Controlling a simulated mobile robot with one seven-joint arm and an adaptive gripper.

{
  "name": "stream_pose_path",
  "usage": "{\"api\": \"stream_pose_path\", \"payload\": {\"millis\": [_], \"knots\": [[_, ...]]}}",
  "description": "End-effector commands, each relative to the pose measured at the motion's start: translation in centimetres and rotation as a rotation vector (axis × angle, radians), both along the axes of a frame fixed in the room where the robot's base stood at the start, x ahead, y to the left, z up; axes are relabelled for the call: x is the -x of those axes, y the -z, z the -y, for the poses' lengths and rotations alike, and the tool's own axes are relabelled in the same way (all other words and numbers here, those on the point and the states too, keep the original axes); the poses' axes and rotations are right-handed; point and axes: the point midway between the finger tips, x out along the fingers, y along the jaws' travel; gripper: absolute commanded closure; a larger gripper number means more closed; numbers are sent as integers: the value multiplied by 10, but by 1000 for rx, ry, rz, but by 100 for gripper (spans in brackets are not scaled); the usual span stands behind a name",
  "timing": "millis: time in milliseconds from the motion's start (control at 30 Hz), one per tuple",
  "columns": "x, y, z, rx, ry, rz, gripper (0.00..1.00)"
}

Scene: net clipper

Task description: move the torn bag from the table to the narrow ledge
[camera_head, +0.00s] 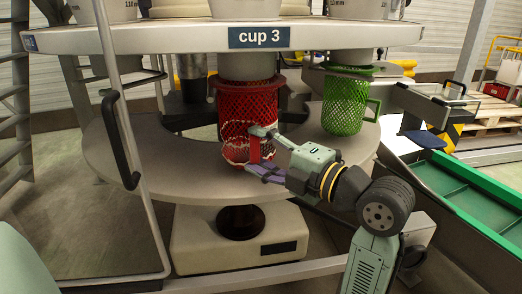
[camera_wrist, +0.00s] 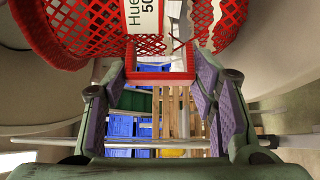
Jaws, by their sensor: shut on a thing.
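The torn bag (camera_head: 236,112) is a red mesh cylinder under the cup 3 sign, with a pale ragged tear line around its lower part. In the wrist view, its red mesh (camera_wrist: 70,30) fills the top, with a white printed label. My gripper (camera_head: 262,152) comes from the right, its fingers either side of the bag's red handle (camera_wrist: 160,78) and shut on it. The bag stands upright over the round grey table (camera_head: 160,165); I cannot tell whether its base touches. I cannot tell which surface is the narrow ledge.
A green mesh basket (camera_head: 345,105) with a handle stands to the right on the table. The grey upper ring (camera_head: 150,40) hangs above, and a post with a black handle (camera_head: 120,140) stands at left. A green-edged conveyor (camera_head: 450,190) lies at right. The table's left part is clear.

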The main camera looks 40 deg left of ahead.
Motion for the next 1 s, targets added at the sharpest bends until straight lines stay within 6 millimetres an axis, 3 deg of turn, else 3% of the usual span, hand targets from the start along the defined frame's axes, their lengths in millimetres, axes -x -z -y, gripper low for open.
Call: {"api": "stream_pose_path", "payload": {"millis": [1000], "knots": [[33, 1, 39, 1, 3, 1, 81]]}}
